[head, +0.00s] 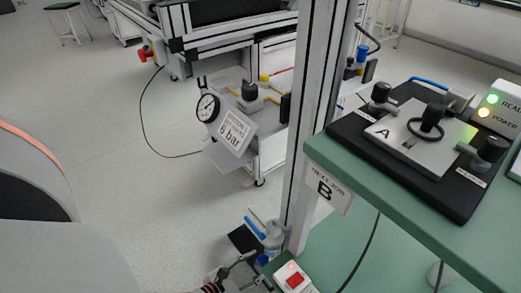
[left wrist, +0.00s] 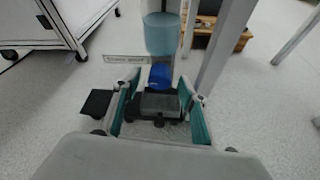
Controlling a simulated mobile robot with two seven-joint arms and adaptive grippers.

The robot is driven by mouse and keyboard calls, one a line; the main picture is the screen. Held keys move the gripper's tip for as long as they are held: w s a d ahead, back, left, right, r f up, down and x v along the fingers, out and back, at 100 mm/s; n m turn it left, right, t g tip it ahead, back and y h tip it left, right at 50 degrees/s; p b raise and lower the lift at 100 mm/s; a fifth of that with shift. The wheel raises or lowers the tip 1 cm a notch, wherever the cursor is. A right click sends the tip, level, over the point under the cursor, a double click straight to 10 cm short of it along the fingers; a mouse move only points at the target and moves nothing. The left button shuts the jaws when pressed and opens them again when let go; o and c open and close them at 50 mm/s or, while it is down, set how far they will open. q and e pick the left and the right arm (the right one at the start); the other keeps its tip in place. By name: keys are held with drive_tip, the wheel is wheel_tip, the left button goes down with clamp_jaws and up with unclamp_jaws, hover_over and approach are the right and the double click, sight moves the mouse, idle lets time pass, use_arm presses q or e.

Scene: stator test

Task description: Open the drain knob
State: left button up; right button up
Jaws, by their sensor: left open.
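The blue drain knob (left wrist: 160,77) hangs under a translucent blue bowl (left wrist: 163,35) in the left wrist view. In the head view a small blue part (head: 263,260), which looks like the knob, shows low beside the post, partly hidden. A small label plate (left wrist: 140,59) sticks out to the left of the knob; its lettering is too small to read surely. My left gripper (left wrist: 160,92) is open, its teal-padded fingers to either side below the knob, apparently not closed on it. In the head view the left gripper (head: 246,270) is at the bottom edge. My right gripper is not visible.
A pale upright post (head: 303,130) stands right beside the bowl. A red-buttoned box (head: 292,278) is close to the right of the left gripper. A green bench (head: 400,218) with a black fixture (head: 360,138) is at right. A gauge (head: 207,107) and a "6 bar" sign (head: 233,133) are behind.

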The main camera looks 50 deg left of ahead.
use_arm(q)
drive_tip(key=shift+x, duration=0.85)
drive_tip(key=c, duration=1.1)
drive_tip(key=shift+a, duration=0.1)
drive_tip(key=shift+a+n+h, duration=0.1)
drive_tip(key=shift+n+h, duration=0.6)
drive_tip(key=shift+n, duration=0.2)
drive_tip(key=shift+n+h, duration=0.9)
drive_tip(key=shift+n, duration=0.4)
drive_tip(key=shift+a, duration=0.1)
